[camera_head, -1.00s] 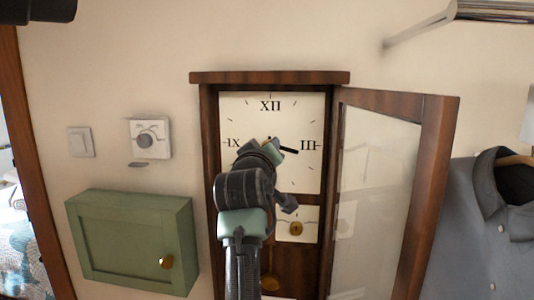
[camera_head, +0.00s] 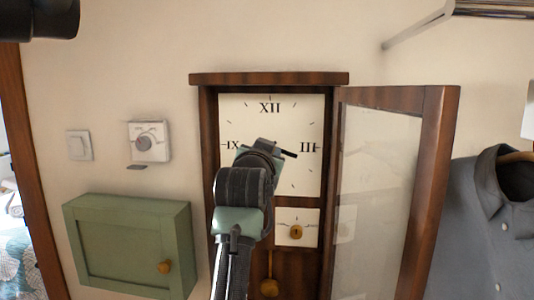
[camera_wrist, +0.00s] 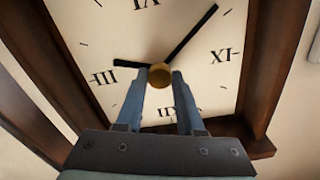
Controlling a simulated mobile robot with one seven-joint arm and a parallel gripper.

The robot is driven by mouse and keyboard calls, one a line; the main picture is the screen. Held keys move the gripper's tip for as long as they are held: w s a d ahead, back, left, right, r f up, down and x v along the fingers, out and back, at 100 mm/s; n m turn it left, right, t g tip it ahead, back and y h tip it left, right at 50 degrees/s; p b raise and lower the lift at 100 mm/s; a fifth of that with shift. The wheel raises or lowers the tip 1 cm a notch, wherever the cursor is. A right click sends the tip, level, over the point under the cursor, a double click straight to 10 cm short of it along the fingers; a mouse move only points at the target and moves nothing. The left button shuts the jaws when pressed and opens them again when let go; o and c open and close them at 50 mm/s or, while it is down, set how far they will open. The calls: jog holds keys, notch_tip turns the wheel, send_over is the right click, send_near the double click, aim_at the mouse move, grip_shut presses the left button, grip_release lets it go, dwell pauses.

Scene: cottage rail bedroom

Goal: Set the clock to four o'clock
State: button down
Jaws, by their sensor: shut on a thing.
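The wall clock (camera_head: 341,79) has a dark wood case and a cream dial (camera_head: 302,113). Its dial appears upside down in the wrist view. There, my gripper (camera_wrist: 161,77) is shut on the brass centre knob (camera_wrist: 160,75), a finger on each side. The short black hand (camera_wrist: 128,64) points just past III toward VI; it also shows in the head view (camera_head: 289,154). The long hand (camera_wrist: 193,35) points between VI and IX, roughly toward VII to VIII. In the head view my wrist hides the knob, the long hand and the dial's lower left.
The glazed clock door (camera_head: 440,190) stands open to the right. A small lower dial (camera_head: 309,230) and a pendulum (camera_head: 270,287) are below. A green wall cabinet (camera_head: 120,240), a thermostat (camera_head: 150,141) and a switch (camera_head: 79,146) are left; a grey shirt (camera_head: 485,230) hangs right.

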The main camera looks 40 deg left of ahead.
jog(key=shift+f+m+p, duration=0.15)
jog(key=shift+m+p, duration=1)
jog(key=shift+m, duration=11.65)
jog(key=c, duration=0.5)
grip_release()
jog(key=shift+s, duration=0.1)
